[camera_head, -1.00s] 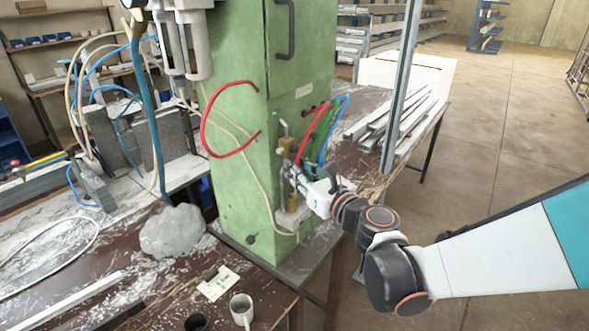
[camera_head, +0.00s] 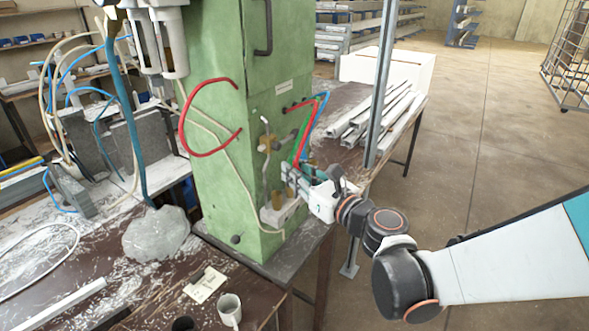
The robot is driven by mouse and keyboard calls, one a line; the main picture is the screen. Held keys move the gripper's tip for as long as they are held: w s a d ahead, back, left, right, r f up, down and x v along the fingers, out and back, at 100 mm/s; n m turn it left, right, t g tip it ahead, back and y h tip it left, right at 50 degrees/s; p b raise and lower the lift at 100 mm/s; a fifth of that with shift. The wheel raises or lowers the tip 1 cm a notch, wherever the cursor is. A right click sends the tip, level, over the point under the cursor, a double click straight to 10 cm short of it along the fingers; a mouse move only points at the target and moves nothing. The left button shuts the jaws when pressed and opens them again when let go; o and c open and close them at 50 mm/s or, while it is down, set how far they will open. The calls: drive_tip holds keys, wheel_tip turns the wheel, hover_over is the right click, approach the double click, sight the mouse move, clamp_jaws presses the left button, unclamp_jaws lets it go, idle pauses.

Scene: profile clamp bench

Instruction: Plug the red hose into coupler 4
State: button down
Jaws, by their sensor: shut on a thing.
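A thin red hose (camera_head: 306,134) leaves the right face of the green cabinet (camera_head: 218,195), bends over and runs down to my gripper (camera_head: 287,176). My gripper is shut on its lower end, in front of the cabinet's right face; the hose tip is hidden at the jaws. A green hose and a blue hose (camera_head: 318,116) hang close beside it. A brass fitting (camera_head: 266,144) with a small lever sits on the cabinet face, above and left of my gripper. More brass-coloured parts show near the jaws. Coupler numbers are too small to read.
A thicker red loop (camera_head: 184,128) bulges from the cabinet's left face. A pale block (camera_head: 283,212) juts out below my gripper.

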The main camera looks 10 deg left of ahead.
drive_tip(key=shift+s+d, duration=0.25)
drive_tip(key=shift+d, duration=0.25)
drive_tip(key=shift+s+d, duration=0.2)
drive_tip(key=shift+d, duration=0.3)
drive_tip(key=shift+w, duration=0.1)
drive_tip(key=w+d+b, duration=0.1)
drive_tip(key=w+d, duration=0.2)
drive_tip(key=w, duration=0.5)
drive_tip(key=w+d+b, duration=0.1)
drive_tip(key=w+d, duration=0.3)
drive_tip(key=w, duration=0.5)
idle(1.7)
drive_tip(key=shift+w+a+b, duration=0.1)
drive_tip(key=shift+w+a, duration=0.4)
drive_tip(key=shift+a, duration=0.7)
drive_tip(key=shift+w+a+b, duration=0.1)
drive_tip(key=shift+w+a, duration=0.45)
drive_tip(key=shift+a, duration=0.65)
drive_tip(key=shift+w+a+b, duration=0.1)
drive_tip(key=shift+w+a, duration=0.4)
drive_tip(key=shift+a, duration=0.7)
drive_tip(key=shift+f, duration=0.1)
